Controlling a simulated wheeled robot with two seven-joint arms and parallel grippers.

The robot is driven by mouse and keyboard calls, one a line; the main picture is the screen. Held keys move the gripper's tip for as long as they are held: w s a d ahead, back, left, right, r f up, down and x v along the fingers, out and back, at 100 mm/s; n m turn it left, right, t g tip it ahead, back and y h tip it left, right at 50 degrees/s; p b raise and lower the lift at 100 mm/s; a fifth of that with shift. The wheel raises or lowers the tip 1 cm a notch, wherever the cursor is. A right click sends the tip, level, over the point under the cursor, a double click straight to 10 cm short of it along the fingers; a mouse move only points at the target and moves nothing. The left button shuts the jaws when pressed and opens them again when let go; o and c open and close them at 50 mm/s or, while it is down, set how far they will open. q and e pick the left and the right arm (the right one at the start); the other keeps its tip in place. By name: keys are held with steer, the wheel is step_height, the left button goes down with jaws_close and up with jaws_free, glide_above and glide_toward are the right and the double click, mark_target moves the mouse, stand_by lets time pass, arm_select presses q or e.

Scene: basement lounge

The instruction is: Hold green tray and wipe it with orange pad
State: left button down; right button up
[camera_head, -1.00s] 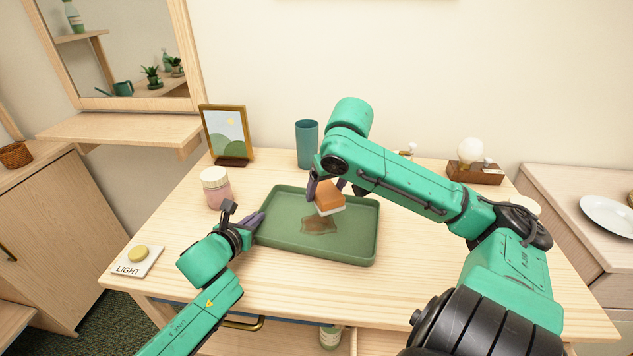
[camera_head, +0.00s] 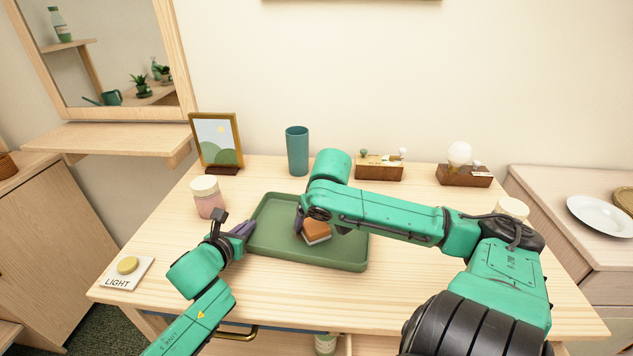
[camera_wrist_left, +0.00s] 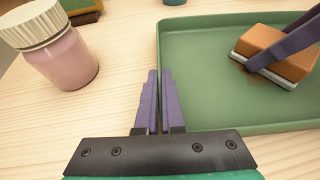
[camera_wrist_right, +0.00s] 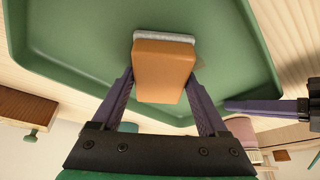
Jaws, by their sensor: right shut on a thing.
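The green tray (camera_head: 282,262) lies on the wooden table. My left gripper (camera_head: 244,229) is at its left edge; in the left wrist view its fingers (camera_wrist_left: 159,80) are close together, one on each side of the tray's rim. My right gripper (camera_wrist_right: 160,95) is shut on the orange pad (camera_wrist_right: 163,72), which has a pale underside. The pad (camera_head: 317,229) is down at the tray floor (camera_wrist_left: 215,80), inside the tray. A little brown stain shows beside the pad in the wrist views; the rest of the stain is hidden.
A pink jar (camera_head: 208,198) stands just left of the tray. A teal cup (camera_head: 297,151), a picture frame (camera_head: 217,142) and a wooden block with small knobs (camera_head: 379,168) stand behind. A lamp (camera_head: 460,164) is at the back right, a light switch (camera_head: 126,270) at the front left.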

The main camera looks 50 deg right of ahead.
steer(key=shift+w+a, duration=0.7)
steer(key=shift+w, duration=0.45)
steer(key=shift+s+f, duration=0.1)
steer(key=shift+f, duration=0.1)
steer(key=shift+s+r, duration=0.1)
steer(key=shift+s, duration=0.2)
steer(key=shift+s+d, duration=0.45)
steer(key=shift+s+d+r, duration=0.15)
steer(key=shift+s+d, duration=0.4)
steer(key=shift+s, duration=0.2)
steer(key=shift+r, duration=4.05)
steer(key=shift+a+f, duration=0.1)
steer(key=shift+f, duration=0.1)
